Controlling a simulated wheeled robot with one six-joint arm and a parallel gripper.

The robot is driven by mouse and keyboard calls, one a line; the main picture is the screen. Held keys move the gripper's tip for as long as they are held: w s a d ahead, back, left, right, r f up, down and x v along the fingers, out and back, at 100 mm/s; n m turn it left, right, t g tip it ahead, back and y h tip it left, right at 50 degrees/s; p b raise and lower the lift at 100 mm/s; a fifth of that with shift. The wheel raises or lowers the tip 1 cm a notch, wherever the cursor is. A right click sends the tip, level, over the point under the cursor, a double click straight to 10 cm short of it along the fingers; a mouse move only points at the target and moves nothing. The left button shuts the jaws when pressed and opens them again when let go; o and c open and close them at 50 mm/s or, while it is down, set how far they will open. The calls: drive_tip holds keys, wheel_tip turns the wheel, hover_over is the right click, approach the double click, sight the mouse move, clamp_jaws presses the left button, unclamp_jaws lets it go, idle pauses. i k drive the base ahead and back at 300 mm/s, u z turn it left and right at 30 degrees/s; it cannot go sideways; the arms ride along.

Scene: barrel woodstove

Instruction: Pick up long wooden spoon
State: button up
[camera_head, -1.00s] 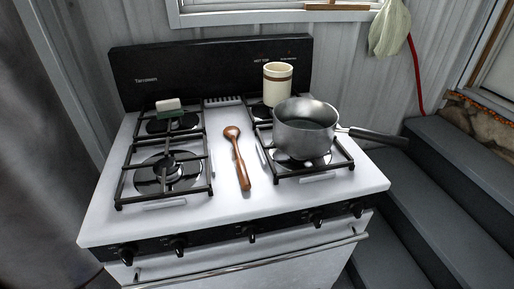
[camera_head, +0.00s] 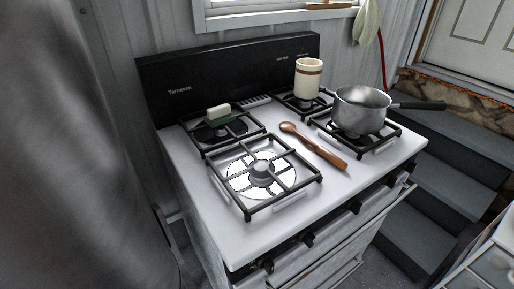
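The long wooden spoon (camera_head: 316,147) lies flat on the white stove top (camera_head: 216,218), in the strip between the left and right burner grates. Its bowl points to the back left and its handle to the front right. Nothing covers it. My gripper is not in view.
A metal saucepan (camera_head: 361,108) sits on the front right grate, its dark handle sticking out right. A cream crock (camera_head: 308,79) stands behind it. A sponge (camera_head: 218,114) rests on the back left grate. The front left grate (camera_head: 262,175) is empty. Grey steps (camera_head: 450,185) rise at right.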

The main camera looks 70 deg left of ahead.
sight(285, 126)
drive_tip(key=k, duration=0.75)
drive_tip(key=u, duration=2.1)
